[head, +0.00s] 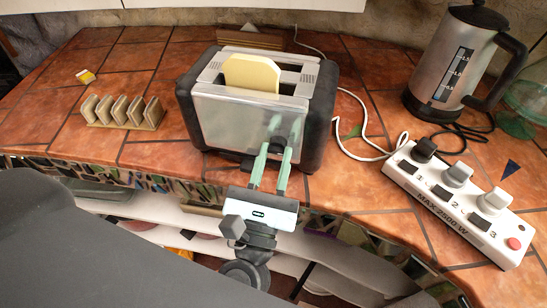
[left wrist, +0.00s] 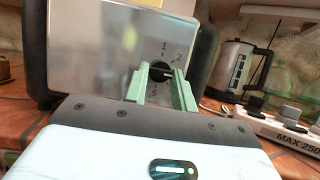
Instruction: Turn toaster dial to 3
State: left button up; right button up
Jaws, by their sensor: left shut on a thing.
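The silver toaster (head: 232,118) with black ends stands on the counter, with a bread slice (head: 250,74) in one slot. I cannot tell which number the dial points to. My left gripper (head: 275,149) reaches the toaster front from the counter's edge. Its green fingers are shut on the dial, one on each side, as the left wrist view shows. My right gripper is not in view.
A toast rack (head: 125,112) stands left of the toaster. To the right are a white power strip (head: 455,208) with plugs and switches, a kettle (head: 455,62) and a green glass vessel (head: 525,100). A white cord (head: 368,150) lies between toaster and strip.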

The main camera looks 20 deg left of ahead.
pick_arm(q)
jog(key=shift+r, duration=0.1)
jog(key=o, duration=1)
